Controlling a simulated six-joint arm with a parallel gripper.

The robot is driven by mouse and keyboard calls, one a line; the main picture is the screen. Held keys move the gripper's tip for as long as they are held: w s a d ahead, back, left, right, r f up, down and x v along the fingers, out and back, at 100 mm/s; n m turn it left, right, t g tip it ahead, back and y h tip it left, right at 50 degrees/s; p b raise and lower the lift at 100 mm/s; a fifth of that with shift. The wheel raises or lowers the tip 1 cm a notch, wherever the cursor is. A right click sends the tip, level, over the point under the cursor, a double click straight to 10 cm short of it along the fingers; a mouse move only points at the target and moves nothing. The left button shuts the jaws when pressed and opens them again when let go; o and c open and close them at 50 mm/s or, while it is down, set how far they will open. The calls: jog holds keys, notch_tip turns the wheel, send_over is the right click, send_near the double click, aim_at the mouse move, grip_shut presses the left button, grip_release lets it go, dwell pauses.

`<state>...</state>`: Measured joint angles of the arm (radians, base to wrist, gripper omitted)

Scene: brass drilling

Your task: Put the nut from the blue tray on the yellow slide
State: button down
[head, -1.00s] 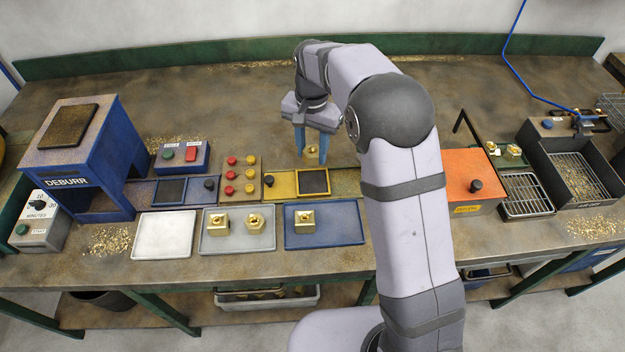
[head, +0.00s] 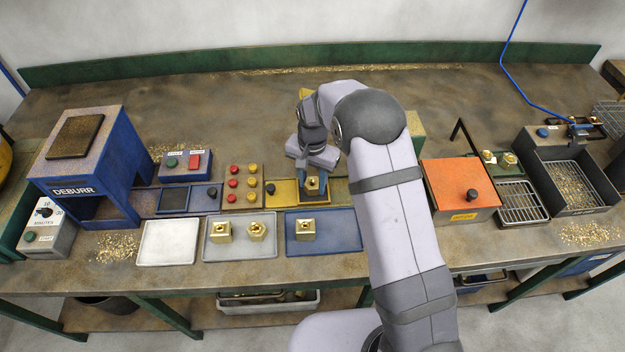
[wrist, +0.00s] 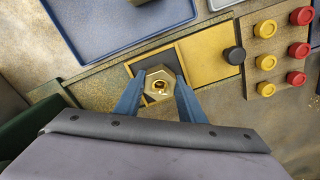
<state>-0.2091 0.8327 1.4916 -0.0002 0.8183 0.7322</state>
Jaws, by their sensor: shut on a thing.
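My gripper (wrist: 158,90), with blue fingers, is shut on a brass hexagonal nut (wrist: 162,77). In the head view the nut (head: 312,185) shows between the fingers, over the dark square at the right end of the yellow slide (head: 282,191). The yellow slide (wrist: 212,58) also shows in the wrist view, its dark square partly hidden by the nut and fingers. I cannot tell whether the nut touches the square. The blue tray (head: 340,240) is in front of the slide and holds one brass piece (head: 305,230).
A grey tray (head: 240,251) with two brass pieces and an empty white tray (head: 167,243) lie to the left. Red and yellow buttons (head: 242,184) and a blue slide (head: 200,198) are left of the yellow slide. An orange-lidded box (head: 455,186) stands to the right.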

jog(key=shift+f, duration=0.15)
jog(key=shift+f, duration=0.1)
jog(key=c, duration=1.2)
grip_release()
jog(key=shift+o, duration=0.2)
jog(key=shift+w+a+r+b, duration=0.1)
jog(key=shift+w+r+b, duration=0.2)
jog(key=shift+r, duration=0.2)
notch_tip(320, 180, up, 11)
jog(key=b, duration=0.3)
jog(key=shift+s, duration=0.3)
jog(key=shift+r, duration=0.1)
